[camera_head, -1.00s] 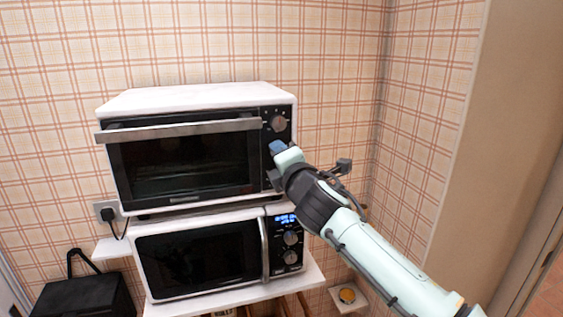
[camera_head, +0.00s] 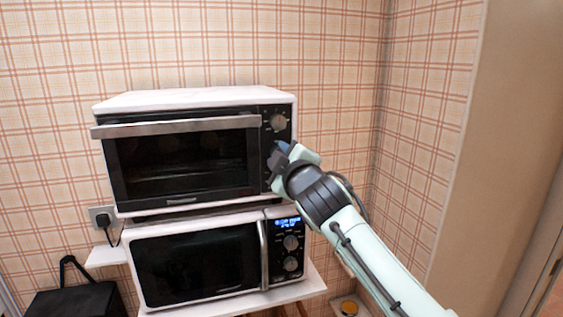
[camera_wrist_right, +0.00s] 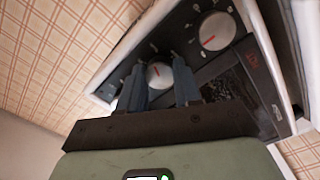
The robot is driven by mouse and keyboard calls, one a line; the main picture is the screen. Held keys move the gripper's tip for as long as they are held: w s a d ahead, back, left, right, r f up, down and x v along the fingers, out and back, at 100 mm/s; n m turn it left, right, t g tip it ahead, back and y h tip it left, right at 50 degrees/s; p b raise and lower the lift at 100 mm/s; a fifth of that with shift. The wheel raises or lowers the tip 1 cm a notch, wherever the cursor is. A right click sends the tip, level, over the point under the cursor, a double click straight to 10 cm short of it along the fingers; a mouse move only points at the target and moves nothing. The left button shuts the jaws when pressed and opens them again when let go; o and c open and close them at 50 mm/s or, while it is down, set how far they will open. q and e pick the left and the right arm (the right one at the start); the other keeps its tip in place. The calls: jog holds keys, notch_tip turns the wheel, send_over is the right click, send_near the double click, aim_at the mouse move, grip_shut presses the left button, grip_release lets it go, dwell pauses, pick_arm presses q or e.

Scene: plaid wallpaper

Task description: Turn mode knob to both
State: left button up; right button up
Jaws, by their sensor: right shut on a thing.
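The toaster oven (camera_head: 182,166) stands on top of the microwave, with a dark control panel on its right side. Its upper knob (camera_head: 278,122) is uncovered; in the right wrist view a knob with a red mark (camera_wrist_right: 216,30) sits nearer, at the upper right. My right gripper (camera_head: 281,153) is at the panel below the upper knob. In the right wrist view its two blue-grey fingers (camera_wrist_right: 160,82) are on either side of another silver knob (camera_wrist_right: 159,73) with a red pointer, shut on it. In the head view my gripper hides this knob. My left gripper is out of view.
The microwave (camera_head: 200,264) stands on a white shelf (camera_head: 312,285) below, with a lit blue display and two knobs. A black box (camera_head: 75,301) is at the lower left. A plug sits in a wall socket (camera_head: 102,217).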

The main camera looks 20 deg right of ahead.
jog(key=m+b, duration=0.2)
jog(key=m, duration=1.1)
jog(key=shift+m+b, duration=0.3)
jog(key=shift+b, duration=0.05)
jog(key=shift+a, duration=0.1)
jog(key=o, duration=1)
jog(key=shift+o, duration=0.2)
